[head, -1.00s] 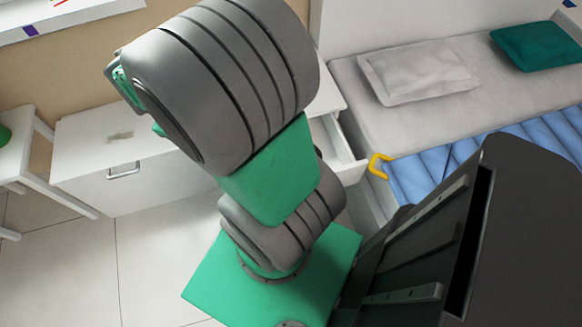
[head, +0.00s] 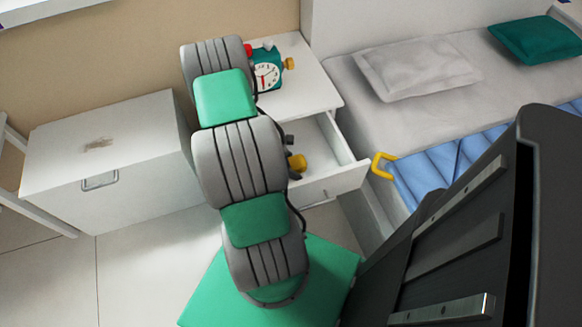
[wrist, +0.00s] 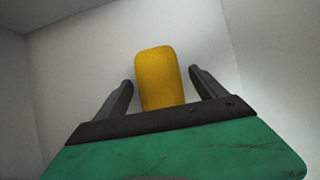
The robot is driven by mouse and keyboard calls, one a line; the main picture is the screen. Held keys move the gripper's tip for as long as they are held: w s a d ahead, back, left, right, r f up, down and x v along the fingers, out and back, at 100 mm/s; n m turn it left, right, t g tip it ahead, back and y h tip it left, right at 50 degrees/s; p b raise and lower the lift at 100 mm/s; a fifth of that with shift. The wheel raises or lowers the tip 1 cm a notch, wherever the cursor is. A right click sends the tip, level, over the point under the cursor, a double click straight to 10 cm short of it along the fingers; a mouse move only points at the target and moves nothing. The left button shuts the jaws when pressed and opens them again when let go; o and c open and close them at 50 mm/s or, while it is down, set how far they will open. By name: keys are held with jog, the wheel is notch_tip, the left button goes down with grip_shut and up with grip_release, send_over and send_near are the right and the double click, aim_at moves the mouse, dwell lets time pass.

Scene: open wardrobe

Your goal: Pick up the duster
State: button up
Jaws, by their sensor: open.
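The duster appears to be the yellow piece (wrist: 161,78) lying in a white drawer, seen in the wrist view. My gripper (wrist: 160,76) is open, with one dark finger on each side of it and a gap on both sides. The lower end of the duster is hidden behind the gripper body. In the head view a small part of the yellow piece (head: 297,163) shows beside my arm in the open drawer (head: 345,178). My arm hides most of the gripper there.
White drawer walls stand close around my gripper. A green alarm clock (head: 267,74) stands on the cabinet top (head: 310,95) above the drawer. A white chest (head: 90,140) is at left. A bed (head: 340,75) with pillows is at right, with a yellow hook-like piece (head: 382,166) near its edge.

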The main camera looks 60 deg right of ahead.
jog(key=c, duration=1.5)
jog(key=shift+o, duration=0.2)
jog(key=shift+r, duration=0.15)
